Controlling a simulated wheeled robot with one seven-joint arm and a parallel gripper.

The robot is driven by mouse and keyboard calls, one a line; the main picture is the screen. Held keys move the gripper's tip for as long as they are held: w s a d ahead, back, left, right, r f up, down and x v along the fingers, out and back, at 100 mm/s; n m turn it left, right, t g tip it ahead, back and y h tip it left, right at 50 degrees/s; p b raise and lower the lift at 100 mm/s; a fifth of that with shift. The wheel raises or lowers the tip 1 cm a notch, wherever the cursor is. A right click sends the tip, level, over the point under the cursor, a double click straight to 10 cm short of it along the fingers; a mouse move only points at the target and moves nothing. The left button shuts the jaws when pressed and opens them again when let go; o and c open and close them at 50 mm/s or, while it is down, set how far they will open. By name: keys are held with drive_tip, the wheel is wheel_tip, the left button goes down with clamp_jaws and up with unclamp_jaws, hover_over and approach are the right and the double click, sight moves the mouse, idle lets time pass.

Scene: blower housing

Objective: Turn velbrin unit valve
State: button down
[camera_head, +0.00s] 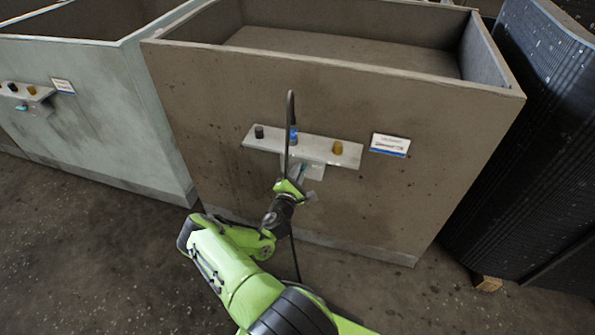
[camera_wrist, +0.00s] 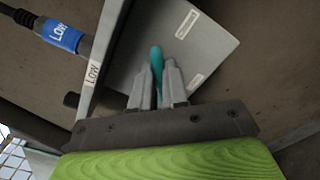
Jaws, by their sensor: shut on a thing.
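A teal valve handle (camera_wrist: 156,60) sticks out from a grey plate (camera_wrist: 190,45) with small white labels in the wrist view. My gripper (camera_wrist: 157,82) has its two grey fingers closed on either side of the handle, which shows between the fingertips. In the head view my gripper (camera_head: 297,184) is at the front of the brown housing (camera_head: 225,115), just below its light shelf bracket (camera_head: 320,148). My wrist and the fingers largely hide the handle there. The lettering on the housing's sign (camera_head: 390,145) is too small to read.
A pale green housing (camera_head: 95,110) stands left, black ribbed panels (camera_head: 535,130) right.

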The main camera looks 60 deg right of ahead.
drive_tip(key=shift+f+m+p, duration=0.2)
drive_tip(key=shift+m+p, duration=0.9)
drive_tip(key=shift+m, duration=2.9)
drive_tip(key=c, duration=1.1)
unclamp_jaws()
drive_tip(key=shift+c, duration=0.2)
drive_tip(key=shift+a, duration=0.15)
drive_tip(key=s+a+p, duration=0.2)
drive_tip(key=a+p, duration=0.2)
drive_tip(key=a, duration=1.1)
drive_tip(key=shift+s+a+p, duration=0.2)
drive_tip(key=shift+s+p, duration=0.1)
drive_tip(key=shift+p, duration=0.05)
